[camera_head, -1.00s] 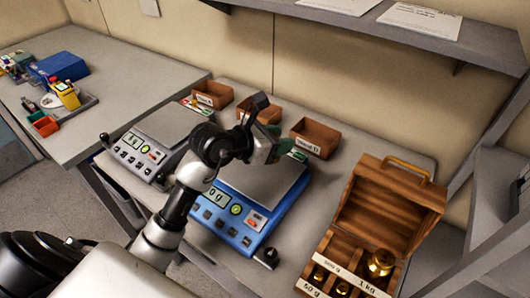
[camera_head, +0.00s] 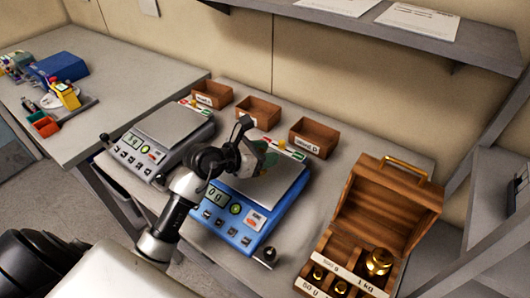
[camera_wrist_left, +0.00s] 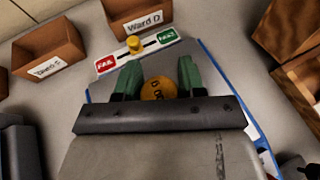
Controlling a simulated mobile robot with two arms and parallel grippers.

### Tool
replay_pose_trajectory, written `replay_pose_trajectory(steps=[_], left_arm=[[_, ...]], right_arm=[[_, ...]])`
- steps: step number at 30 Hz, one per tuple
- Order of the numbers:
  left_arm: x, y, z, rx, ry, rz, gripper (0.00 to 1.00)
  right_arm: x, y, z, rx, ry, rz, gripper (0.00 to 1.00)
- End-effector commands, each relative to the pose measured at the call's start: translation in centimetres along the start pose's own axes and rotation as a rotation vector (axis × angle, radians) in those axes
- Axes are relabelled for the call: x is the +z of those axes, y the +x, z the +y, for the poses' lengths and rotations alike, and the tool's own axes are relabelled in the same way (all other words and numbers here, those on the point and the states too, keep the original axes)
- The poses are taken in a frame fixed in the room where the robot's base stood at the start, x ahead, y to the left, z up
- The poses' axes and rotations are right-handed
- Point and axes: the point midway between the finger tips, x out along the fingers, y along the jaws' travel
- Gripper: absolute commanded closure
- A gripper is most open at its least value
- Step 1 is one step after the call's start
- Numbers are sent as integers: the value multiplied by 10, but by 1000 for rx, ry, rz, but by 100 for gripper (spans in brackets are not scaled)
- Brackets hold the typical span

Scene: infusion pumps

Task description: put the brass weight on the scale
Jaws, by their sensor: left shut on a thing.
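The blue scale (camera_head: 245,205) with a grey weighing plate (camera_head: 284,183) stands on the table in the middle of the head view. My left gripper (camera_head: 268,157) is over the back part of this plate. In the left wrist view, its green fingers (camera_wrist_left: 158,82) are shut on a round brass weight (camera_wrist_left: 158,89) with markings on its top. I cannot tell whether the weight touches the plate. In the head view the fingers and arm mostly hide the weight. My right gripper is not in view.
A grey scale (camera_head: 160,140) stands left of the blue one. Small wooden bins (camera_head: 314,137) line the back. An open wooden case (camera_head: 385,215) with brass weights (camera_head: 378,261) is at the right. A slider with a yellow knob (camera_wrist_left: 134,43) sits at the blue scale's back edge.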

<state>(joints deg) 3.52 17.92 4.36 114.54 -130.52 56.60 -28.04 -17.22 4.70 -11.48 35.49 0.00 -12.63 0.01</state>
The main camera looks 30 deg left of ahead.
Motion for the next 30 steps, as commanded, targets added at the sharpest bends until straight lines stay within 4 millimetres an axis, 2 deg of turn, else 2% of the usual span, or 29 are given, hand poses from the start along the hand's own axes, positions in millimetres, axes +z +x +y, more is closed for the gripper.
replay_pose_trajectory(steps=[1, 6, 17, 20, 30], left_arm=[[-2, 1, 0, 0, 0, 1, 59], [-1, 0, 0, 0, -1, 1, 35], [1, -4, 0, 1, 0, 1, 35], [0, -19, 1, 3, 2, 1, 35], [-1, -90, 0, 1, 3, 4, 35]], right_arm=[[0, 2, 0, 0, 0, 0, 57], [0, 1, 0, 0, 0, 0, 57], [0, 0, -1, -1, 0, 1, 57], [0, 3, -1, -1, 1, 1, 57], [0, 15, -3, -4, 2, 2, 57]])
